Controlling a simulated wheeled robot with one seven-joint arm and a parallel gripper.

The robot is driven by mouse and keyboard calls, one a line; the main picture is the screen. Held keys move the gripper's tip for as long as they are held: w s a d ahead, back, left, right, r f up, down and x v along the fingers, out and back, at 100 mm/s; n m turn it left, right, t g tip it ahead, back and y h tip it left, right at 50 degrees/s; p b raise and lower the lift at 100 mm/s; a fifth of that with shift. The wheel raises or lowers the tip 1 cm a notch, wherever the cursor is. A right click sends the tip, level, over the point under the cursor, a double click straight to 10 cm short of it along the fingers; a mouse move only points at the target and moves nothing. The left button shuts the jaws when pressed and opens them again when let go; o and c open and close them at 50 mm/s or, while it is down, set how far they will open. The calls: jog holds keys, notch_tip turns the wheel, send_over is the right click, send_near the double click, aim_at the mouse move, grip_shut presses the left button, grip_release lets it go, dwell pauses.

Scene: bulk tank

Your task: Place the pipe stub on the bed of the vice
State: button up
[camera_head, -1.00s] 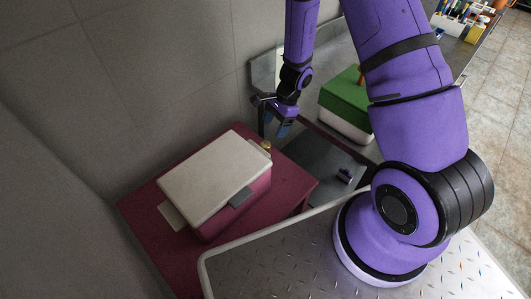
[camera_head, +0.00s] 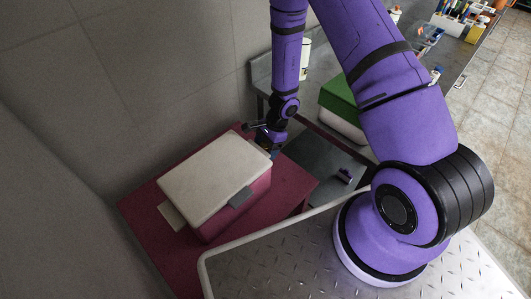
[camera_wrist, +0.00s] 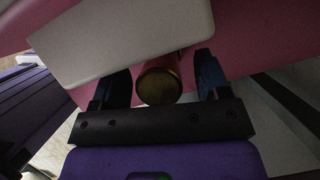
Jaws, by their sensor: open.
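A short reddish cylinder with a dull brass end, which looks like the pipe stub (camera_wrist: 160,84), lies between the two dark blue fingers of my gripper (camera_wrist: 164,76) in the wrist view. A gap shows on each side of it, so my gripper is open around it and not holding it. In the head view my gripper (camera_head: 270,149) is low at the back right corner of the pale-lidded box and hides the stub.
The pale-lidded maroon box (camera_head: 213,180) stands on a maroon table (camera_head: 290,183) close beside my gripper. A dark grey surface (camera_head: 315,160) lies to the right. A green-lidded white box (camera_head: 340,97) stands behind it. A wall rises at the left.

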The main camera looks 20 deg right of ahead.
jog(key=c, duration=1.1)
jog(key=shift+c, duration=0.2)
jog(key=shift+r, duration=0.25)
jog(key=shift+r, duration=0.35)
jog(key=shift+r, duration=0.15)
